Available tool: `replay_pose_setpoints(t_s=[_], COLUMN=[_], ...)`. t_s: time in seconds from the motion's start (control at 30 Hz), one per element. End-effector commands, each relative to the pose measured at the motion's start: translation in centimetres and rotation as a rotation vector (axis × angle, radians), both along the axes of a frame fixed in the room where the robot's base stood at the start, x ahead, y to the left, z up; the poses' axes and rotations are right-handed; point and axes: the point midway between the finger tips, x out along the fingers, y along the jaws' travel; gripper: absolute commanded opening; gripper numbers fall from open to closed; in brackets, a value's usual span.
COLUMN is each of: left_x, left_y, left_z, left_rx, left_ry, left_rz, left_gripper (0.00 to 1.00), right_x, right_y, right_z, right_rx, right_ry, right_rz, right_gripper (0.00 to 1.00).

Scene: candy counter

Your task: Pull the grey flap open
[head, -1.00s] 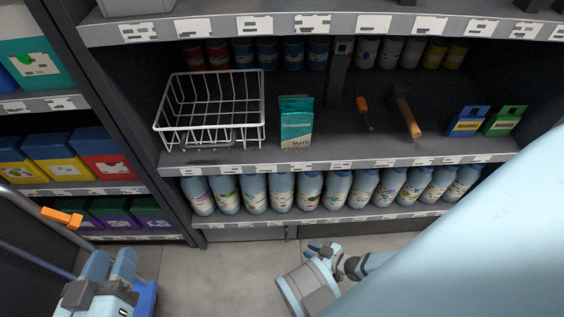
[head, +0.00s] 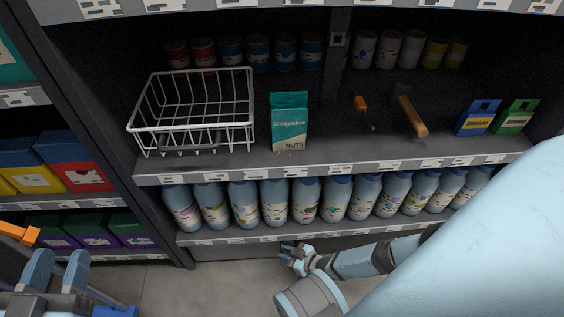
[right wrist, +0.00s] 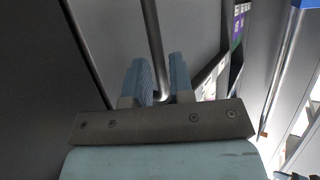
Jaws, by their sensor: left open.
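A grey panel, which looks like the flap (head: 235,250), is low down under the bottle shelf, mostly hidden by the shelf edge. In the right wrist view a smooth grey surface (right wrist: 200,25) fills the upper middle, with a thin bent grey bar handle (right wrist: 154,40) in front of it. My right gripper (right wrist: 161,72) has its two blue fingers on either side of this bar, with little gap left. In the head view my right gripper (head: 289,256) is low in front of the bottom shelf. My left gripper (head: 58,268) is open and empty at the lower left.
Blue bottles (head: 305,200) line the bottom shelf. Above are a white wire basket (head: 195,125), a teal nuts box (head: 289,122) and a wooden-handled tool (head: 412,118). A side shelf with boxes (head: 85,175) stands left. Grey floor (head: 215,285) shows in front.

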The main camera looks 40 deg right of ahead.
Motion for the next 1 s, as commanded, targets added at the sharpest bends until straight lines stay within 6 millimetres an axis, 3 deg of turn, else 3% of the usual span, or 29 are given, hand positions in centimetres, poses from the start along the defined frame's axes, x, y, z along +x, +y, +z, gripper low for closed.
replay_pose_setpoints(t_s=[0.17,0.47,0.5,0.6,1.0], left_x=[0.4,0.3,0.3,0.2,0.3], left_y=[0.2,0.3,0.3,0.3,0.1], left_z=[0.0,0.4,0.4,0.4,0.8], left_rx=[0.022,0.033,0.035,0.036,0.019], left_ry=[-0.047,-0.065,-0.064,-0.063,-0.047], left_rz=[0.004,0.001,0.000,0.001,0.002], left_gripper=[0.43,0.43,0.43,0.43,0.43], right_x=[1.3,1.5,1.5,1.5,1.6], right_y=[0.6,0.7,0.7,0.7,1.0], right_z=[-0.7,-0.7,-0.7,-0.7,-0.5], right_rx=[-0.001,0.000,0.000,0.000,0.003], right_ry=[0.000,0.001,0.001,0.000,-0.003], right_rz=[0.000,0.000,0.000,0.000,-0.040], right_gripper=[0.22,0.22,0.19,0.00,0.00])
